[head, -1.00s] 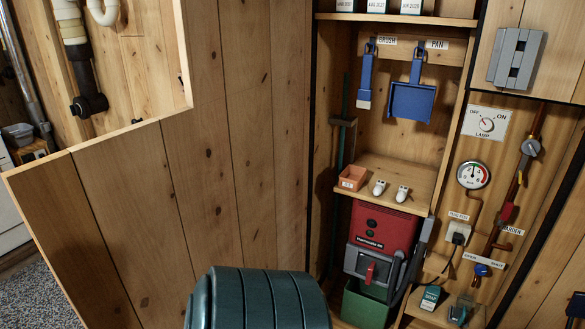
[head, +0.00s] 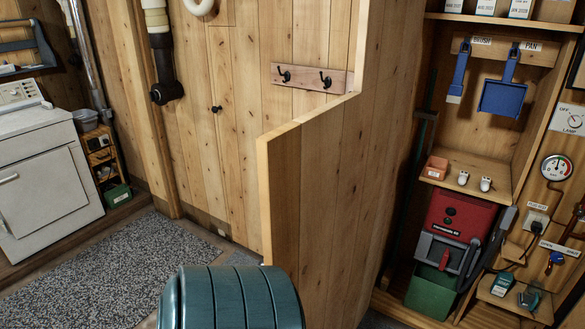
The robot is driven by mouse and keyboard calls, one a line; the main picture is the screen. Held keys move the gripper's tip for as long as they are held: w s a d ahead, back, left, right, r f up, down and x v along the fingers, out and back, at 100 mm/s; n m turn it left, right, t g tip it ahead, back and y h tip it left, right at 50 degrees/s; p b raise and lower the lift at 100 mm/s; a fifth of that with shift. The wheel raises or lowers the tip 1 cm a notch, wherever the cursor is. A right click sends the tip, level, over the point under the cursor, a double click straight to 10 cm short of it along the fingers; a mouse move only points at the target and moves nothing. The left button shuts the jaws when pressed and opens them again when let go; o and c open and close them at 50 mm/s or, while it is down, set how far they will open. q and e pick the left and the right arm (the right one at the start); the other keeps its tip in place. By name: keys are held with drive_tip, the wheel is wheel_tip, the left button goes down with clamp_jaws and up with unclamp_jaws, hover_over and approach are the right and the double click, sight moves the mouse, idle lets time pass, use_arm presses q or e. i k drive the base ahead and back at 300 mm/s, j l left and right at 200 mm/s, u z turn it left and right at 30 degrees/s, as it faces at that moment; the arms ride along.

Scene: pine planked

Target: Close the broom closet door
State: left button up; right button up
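The broom closet door (head: 325,200) is a tall pine-planked panel with a stepped front edge. It stands open in the middle of the head view, its edge turned toward me. Its far side meets the left side of the broom closet (head: 470,150), whose inside shows at the right. Neither of my grippers is in view, and nothing is seen touching the door. The lower part of the door is partly hidden.
In the closet are a blue brush (head: 459,75), a blue dustpan (head: 503,97), a red machine (head: 458,217) and a green bin (head: 432,292). Two hooks (head: 304,78) are on the wall behind the door. A white appliance (head: 42,185) and a speckled mat (head: 95,275) lie left.

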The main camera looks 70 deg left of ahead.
sight(327, 174)
drive_tip(key=k+j+u, duration=0.25)
drive_tip(key=k+j, duration=0.15)
drive_tip(key=k+j+u, duration=0.25)
drive_tip(key=j, duration=0.3)
drive_tip(key=i+j+u, duration=0.1)
drive_tip(key=j, duration=0.35)
drive_tip(key=i+j+u, duration=0.1)
drive_tip(key=j, duration=0.3)
drive_tip(key=i+j+u, duration=0.1)
drive_tip(key=j, duration=0.3)
